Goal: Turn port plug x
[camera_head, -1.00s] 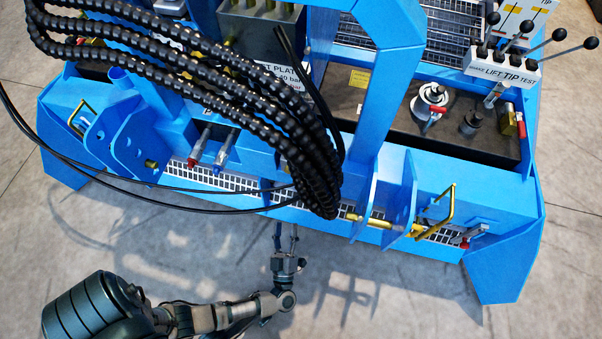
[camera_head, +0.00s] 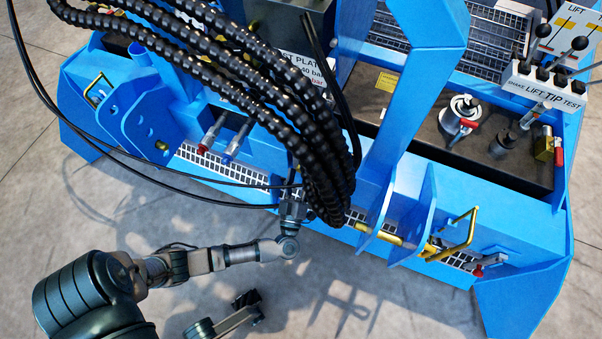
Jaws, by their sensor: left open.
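My left gripper (camera_head: 294,188) is at the front of the blue machine (camera_head: 508,238), beside the lower end of the black hose bundle (camera_head: 325,175). It is open; its fingertips are small and partly lost against the hoses and thin cables. I cannot tell whether it touches anything. No plug marked x can be made out. A red-tipped fitting (camera_head: 209,135) and a blue-tipped fitting (camera_head: 235,143) sit in a recess to the left of the gripper. A part of mine, possibly the right gripper (camera_head: 247,302), shows at the bottom; its fingers are unclear.
A yellow handle (camera_head: 462,232) and upright blue brackets project at the front right. Levers (camera_head: 560,78) stand on a labelled block at top right. A white-topped round fitting (camera_head: 461,112) sits on the dark deck. Thin black cables loop in front. The concrete floor (camera_head: 400,310) is clear.

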